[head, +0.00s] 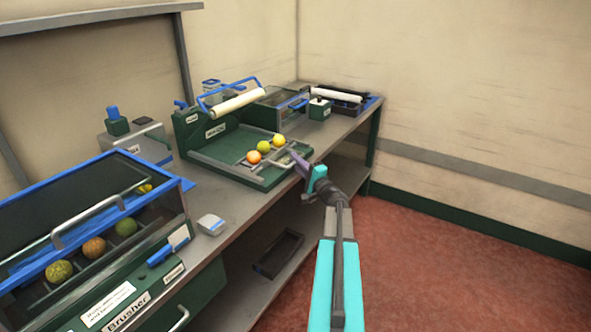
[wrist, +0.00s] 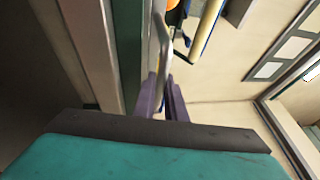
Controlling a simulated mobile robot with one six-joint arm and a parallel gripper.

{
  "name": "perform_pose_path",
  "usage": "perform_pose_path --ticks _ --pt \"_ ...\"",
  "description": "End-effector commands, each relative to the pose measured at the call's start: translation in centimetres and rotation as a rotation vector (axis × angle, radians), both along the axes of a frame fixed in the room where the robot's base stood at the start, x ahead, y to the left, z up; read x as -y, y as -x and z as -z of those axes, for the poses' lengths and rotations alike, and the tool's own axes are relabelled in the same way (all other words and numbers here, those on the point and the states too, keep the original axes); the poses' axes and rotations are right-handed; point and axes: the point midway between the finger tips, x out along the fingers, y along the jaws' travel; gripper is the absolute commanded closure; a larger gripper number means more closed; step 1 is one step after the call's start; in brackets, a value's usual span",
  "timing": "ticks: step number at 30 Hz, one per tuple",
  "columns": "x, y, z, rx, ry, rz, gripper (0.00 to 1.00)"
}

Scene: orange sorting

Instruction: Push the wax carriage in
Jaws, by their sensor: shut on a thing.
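The wax carriage (head: 268,163) is a grey frame on the green waxer bed (head: 270,179). Several orange, yellow and green fruits (head: 263,147) sit on it. My gripper (head: 294,156) reaches in from the right at the bed's front edge. Its purple fingers (wrist: 165,98) are shut on a pale metal bar (wrist: 162,45), which appears to be the carriage's handle. The fingers hide part of the bar. A white roller (head: 237,102) with a blue handle is raised above the back of the bed.
The brusher (head: 85,235), a clear-lidded box with several fruits inside, stands at the near left. A small grey device (head: 211,224) lies on the bench between. Another roller tray (head: 345,100) is at the far end. A dark tray (head: 279,254) lies on the lower shelf.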

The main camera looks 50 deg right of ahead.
Motion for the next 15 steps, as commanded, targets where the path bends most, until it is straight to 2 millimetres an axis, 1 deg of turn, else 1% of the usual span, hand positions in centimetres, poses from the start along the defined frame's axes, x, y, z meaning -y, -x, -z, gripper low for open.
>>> perform_pose_path --ticks 1,10,11,12,14,15 --pt "0.34 0.11 0.06 0.001 -0.001 0.005 1.00" --pt "0.83 0.56 -0.02 0.001 -0.002 0.010 1.00" --pt "0.86 0.60 -0.03 0.001 -0.002 0.010 0.86" --pt "0.90 0.64 -0.02 0.001 -0.002 0.011 0.79" --pt "0.96 0.69 -0.01 0.000 -0.001 0.012 0.70" --pt "0.98 0.72 -0.01 0.000 -0.001 0.012 0.70"
